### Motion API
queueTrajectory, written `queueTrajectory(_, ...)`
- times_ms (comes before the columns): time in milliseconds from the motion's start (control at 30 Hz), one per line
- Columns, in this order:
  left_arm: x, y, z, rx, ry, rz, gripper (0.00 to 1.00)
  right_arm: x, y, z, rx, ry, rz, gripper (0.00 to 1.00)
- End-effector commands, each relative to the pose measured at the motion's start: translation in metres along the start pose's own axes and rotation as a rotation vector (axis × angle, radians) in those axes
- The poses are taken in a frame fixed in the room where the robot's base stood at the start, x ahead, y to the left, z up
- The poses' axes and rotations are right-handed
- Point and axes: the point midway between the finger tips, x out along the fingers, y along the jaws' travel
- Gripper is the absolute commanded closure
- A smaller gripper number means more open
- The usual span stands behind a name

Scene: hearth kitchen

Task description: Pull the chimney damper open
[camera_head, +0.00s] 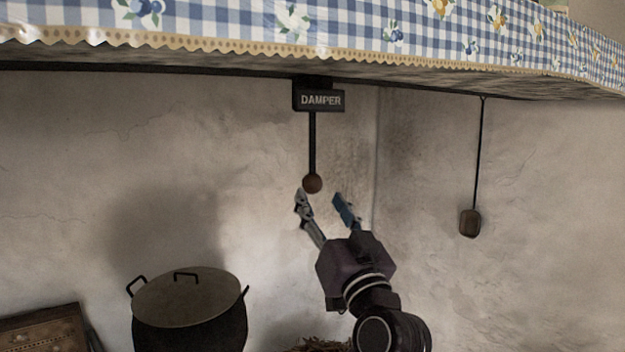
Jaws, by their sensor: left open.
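The damper shows as a dark box lettered "DAMPER" (321,100) under the hood edge. A thin black rod (312,143) hangs straight down from it and ends in a round brown knob (312,184). My left gripper (321,196) is open, its two fingers pointing up. In the picture its fingertips are just below the knob, one to the left and one to the right of it. I cannot tell the depth between them, and no contact shows. My right gripper is not in view.
A dark lidded pot (190,300) stands at lower left, beside a brown wooden box (45,330). A brown wooden pull (470,223) hangs on a cord at right. The checked hood cloth (300,25) crosses the top. The wall around the knob is bare.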

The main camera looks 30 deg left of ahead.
Motion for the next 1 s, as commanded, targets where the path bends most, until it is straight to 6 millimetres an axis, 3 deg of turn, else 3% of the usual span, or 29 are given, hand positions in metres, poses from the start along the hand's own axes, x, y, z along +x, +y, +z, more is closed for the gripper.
queueTrajectory(200, 0.039, -0.001, -0.004, 0.007, 0.001, 0.0, 0.53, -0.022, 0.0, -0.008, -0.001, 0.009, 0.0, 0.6)
queueTrajectory(400, 0.062, 0.0, -0.002, 0.006, 0.001, 0.001, 0.53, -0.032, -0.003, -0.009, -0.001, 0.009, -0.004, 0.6)
queueTrajectory(767, 0.067, 0.002, 0.001, 0.004, -0.001, 0.003, 0.53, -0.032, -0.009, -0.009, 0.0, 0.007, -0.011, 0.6)
queueTrajectory(1000, 0.066, 0.002, 0.001, 0.004, -0.001, 0.003, 0.8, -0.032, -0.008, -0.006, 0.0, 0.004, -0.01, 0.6)
